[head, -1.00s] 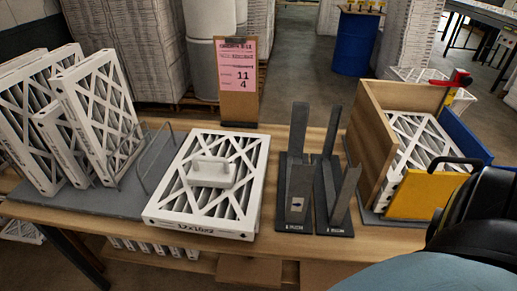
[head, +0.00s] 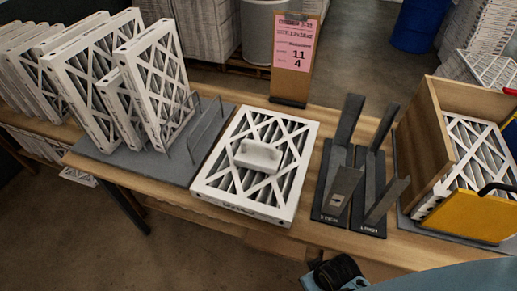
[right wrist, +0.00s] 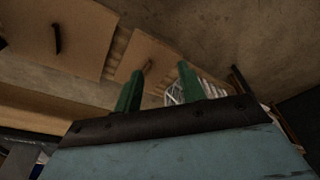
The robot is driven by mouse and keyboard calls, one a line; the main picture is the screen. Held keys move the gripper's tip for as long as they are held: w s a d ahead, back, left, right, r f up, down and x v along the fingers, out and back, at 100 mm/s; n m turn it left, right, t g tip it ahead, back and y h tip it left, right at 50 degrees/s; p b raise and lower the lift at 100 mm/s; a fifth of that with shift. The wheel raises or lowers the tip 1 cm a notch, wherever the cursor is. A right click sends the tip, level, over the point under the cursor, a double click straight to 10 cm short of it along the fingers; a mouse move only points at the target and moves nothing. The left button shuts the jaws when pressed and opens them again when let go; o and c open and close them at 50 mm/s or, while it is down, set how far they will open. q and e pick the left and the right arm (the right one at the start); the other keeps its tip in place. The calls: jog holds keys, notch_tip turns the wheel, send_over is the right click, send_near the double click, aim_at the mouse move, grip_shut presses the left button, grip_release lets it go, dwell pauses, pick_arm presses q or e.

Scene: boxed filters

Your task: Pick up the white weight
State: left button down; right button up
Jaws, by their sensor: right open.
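The white weight (head: 258,155) is a small block with a raised handle. It lies on top of a flat white-framed filter (head: 225,198) in the middle of the table in the head view. My right gripper shows in the right wrist view (right wrist: 160,69) as two green fingers, spread apart with nothing between them. It is apart from the weight, and the weight is not in the right wrist view. In the head view only part of my right arm shows, at the bottom edge. My left gripper is not in view.
Upright filters (head: 155,85) stand on a grey base at the left. Dark angled stands (head: 340,185) are right of the flat filter. A wooden box (head: 430,140) with a yellow front panel is at the right. A clipboard sign (head: 294,55) stands behind. Brown cardboard (right wrist: 60,35) shows in the right wrist view.

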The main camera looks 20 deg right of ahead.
jog(key=w+r+n+t+p, duration=0.1)
jog(key=w+r, duration=0.1)
jog(key=r, duration=0.5)
jog(key=w+r+p, duration=0.1)
jog(key=w+r, duration=0.2)
jog(key=r, duration=0.4)
jog(key=w+a+r+n+t+y+p, duration=0.25)
jog(key=w+r+n+t+y, duration=0.65)
jog(key=w+r, duration=1.2)
jog(key=n+g+h, duration=0.2)
jog(key=g, duration=0.1)
send_near(263, 146)
jog(key=x, duration=0.5)
jog(key=shift+w+r, duration=0.1)
jog(key=shift+r, duration=0.05)
jog(key=shift+n, duration=0.3)
jog(key=shift+x, duration=3.35)
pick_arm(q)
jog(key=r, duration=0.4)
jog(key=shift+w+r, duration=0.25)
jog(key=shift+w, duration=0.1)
pick_arm(e)
grip_shut()
